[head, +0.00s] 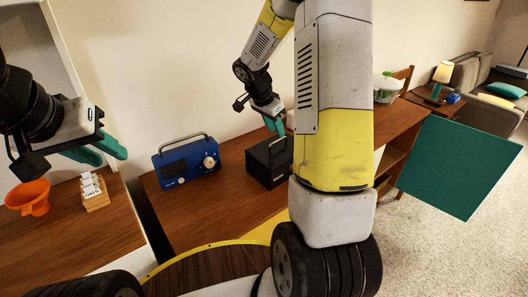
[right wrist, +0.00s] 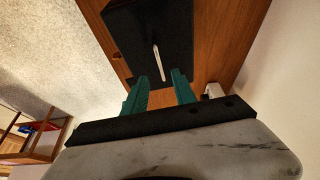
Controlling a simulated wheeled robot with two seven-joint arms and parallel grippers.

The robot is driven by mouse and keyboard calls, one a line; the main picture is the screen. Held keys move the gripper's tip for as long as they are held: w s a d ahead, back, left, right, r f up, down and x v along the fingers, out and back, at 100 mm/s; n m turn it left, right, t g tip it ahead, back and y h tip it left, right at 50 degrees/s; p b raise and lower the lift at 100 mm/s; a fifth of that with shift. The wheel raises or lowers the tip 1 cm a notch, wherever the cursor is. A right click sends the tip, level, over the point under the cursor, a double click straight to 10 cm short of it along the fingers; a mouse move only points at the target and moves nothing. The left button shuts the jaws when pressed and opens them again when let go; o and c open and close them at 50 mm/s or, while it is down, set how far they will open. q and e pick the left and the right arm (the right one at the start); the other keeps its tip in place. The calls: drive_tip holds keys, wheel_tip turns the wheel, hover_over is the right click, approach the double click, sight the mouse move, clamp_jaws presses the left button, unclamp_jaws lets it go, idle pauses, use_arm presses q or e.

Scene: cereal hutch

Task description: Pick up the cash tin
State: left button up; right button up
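The cash tin (head: 265,167) is a black box with a thin handle on its lid. It stands on the brown wooden counter in the head view, partly hidden by my right arm. My right gripper (head: 277,130) is just above the tin, pointing down. In the right wrist view the tin (right wrist: 133,32) lies beyond the fingertips, and its pale handle (right wrist: 156,58) lines up with the gap between the two teal fingers (right wrist: 160,80). They look apart; contact cannot be told. My left gripper (head: 114,157) is open and empty at the left, over the counter.
A blue radio (head: 184,166) stands on the counter left of the tin. An orange bowl (head: 28,197) and a wooden card holder (head: 94,192) are at the far left. A white bowl with green contents (head: 386,86) sits further right. The counter in front of the radio is clear.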

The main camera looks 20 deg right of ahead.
drive_tip(key=x, duration=0.4)
drive_tip(key=shift+a+f, duration=0.15)
drive_tip(key=shift+a, duration=0.1)
clamp_jaws()
drive_tip(key=shift+w, duration=0.1)
idle(1.0)
